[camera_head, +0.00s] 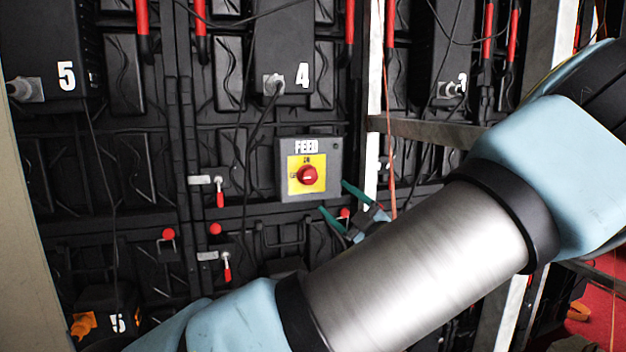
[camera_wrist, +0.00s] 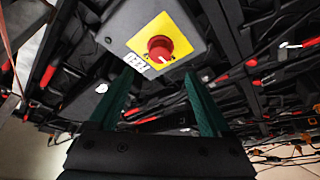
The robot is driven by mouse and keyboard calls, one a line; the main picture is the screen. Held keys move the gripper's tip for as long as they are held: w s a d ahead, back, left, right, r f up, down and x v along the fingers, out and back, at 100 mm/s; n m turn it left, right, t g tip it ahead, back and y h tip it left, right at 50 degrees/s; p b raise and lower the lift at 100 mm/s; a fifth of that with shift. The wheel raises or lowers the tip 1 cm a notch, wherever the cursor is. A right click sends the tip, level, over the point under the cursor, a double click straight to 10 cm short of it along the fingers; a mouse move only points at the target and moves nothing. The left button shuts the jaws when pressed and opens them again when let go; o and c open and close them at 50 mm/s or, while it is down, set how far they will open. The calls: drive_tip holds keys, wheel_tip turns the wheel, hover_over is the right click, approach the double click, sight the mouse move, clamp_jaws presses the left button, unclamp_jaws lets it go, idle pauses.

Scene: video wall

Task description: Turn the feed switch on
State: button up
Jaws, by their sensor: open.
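The feed switch is a grey box (camera_head: 333,158) labelled FEED with a yellow plate (camera_head: 292,163) and a round red knob (camera_head: 307,176), mounted on the dark panel wall. A pale mark on the knob lies roughly sideways in the head view. My gripper (camera_head: 341,206) has green fingers, open, just below and right of the box. In the wrist view the red knob (camera_wrist: 160,48) is ahead of my open fingers (camera_wrist: 162,88), between and beyond their tips. Nothing is between the fingers, and they appear apart from the knob.
Black boxes numbered 5 (camera_head: 50,45), 4 (camera_head: 290,45) and 3 (camera_head: 440,50) hang above with cables. Red-handled latches (camera_head: 220,190) stick out left of the switch. A metal upright (camera_head: 374,100) and crossbar (camera_head: 430,130) stand right of it. A thin orange cable (camera_head: 391,150) hangs close to my gripper.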

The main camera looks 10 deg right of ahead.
sight(312, 178)
drive_tip(key=p+x, duration=0.3)
drive_tip(key=x, duration=0.6)
drive_tip(key=shift+w+r, duration=0.1)
drive_tip(key=shift+r, duration=0.05)
drive_tip(key=shift+w+a+p, duration=0.3)
drive_tip(key=shift+w+p, duration=0.1)
drive_tip(key=shift+w, duration=0.2)
drive_tip(key=shift+c, duration=0.4)
clamp_jaws()
